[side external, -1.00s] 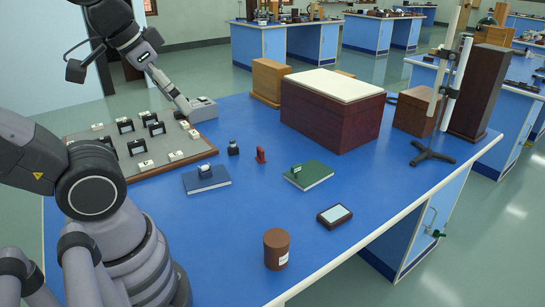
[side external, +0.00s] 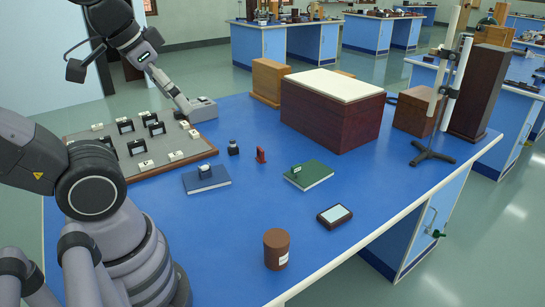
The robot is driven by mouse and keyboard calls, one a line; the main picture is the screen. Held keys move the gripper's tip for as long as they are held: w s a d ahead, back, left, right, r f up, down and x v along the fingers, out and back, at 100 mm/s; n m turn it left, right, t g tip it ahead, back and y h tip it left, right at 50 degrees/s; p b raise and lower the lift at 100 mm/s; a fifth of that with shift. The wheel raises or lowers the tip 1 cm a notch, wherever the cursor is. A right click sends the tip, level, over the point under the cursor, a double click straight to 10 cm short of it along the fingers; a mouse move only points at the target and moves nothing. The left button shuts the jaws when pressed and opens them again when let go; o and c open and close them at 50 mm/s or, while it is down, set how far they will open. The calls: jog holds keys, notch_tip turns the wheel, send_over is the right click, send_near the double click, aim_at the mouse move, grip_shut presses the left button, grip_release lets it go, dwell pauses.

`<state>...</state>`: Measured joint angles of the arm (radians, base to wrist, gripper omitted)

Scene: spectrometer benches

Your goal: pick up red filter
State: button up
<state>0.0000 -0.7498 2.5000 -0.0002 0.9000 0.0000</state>
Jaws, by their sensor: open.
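A small upright red piece (side external: 261,155), which looks like the red filter, stands on the blue bench top near its middle. My gripper (side external: 184,108) is at the upper left, pointing down and to the right, beside a grey box-like device (side external: 202,110). It is open and well apart from the red piece, to its left and farther back. Its fingertips are small and partly merge with the grey device, so I cannot tell whether they touch it. I see nothing held.
A small dark bottle (side external: 233,148) stands just left of the red piece. A blue book (side external: 210,183), a green book (side external: 316,178), a framed pad (side external: 334,216) and a brown jar (side external: 276,250) lie nearby. A board (side external: 181,156) holds several small parts. A large dark red box (side external: 330,115) stands behind.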

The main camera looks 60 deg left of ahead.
jog(key=w+a+f+n+g+h, duration=0.1)
jog(key=w+n+h, duration=0.1)
jog(key=w+n, duration=0.35)
jog(key=w+f+n+g+h, duration=0.1)
jog(key=w+f+n+h, duration=0.15)
jog(key=w, duration=0.65)
jog(key=w+a+f+n+t+h, duration=0.2)
jog(key=w+a+f+n+h, duration=0.1)
jog(key=w+a+f+n, duration=0.45)
jog(key=w+a+f+n+t, duration=0.3)
jog(key=w+a+f+n, duration=0.25)
jog(key=a, duration=0.45)
jog(key=n+t+y, duration=0.5)
jog(key=n, duration=0.8)
send_near(259, 155)
jog(key=x, duration=0.4)
jog(key=shift+w, duration=0.15)
jog(key=shift+y, duration=0.25)
jog(key=x, duration=0.5)
jog(key=shift+w+d+f, duration=0.15)
jog(key=shift+w+f, duration=0.1)
jog(key=shift+w, duration=0.05)
jog(key=c, duration=1.1)
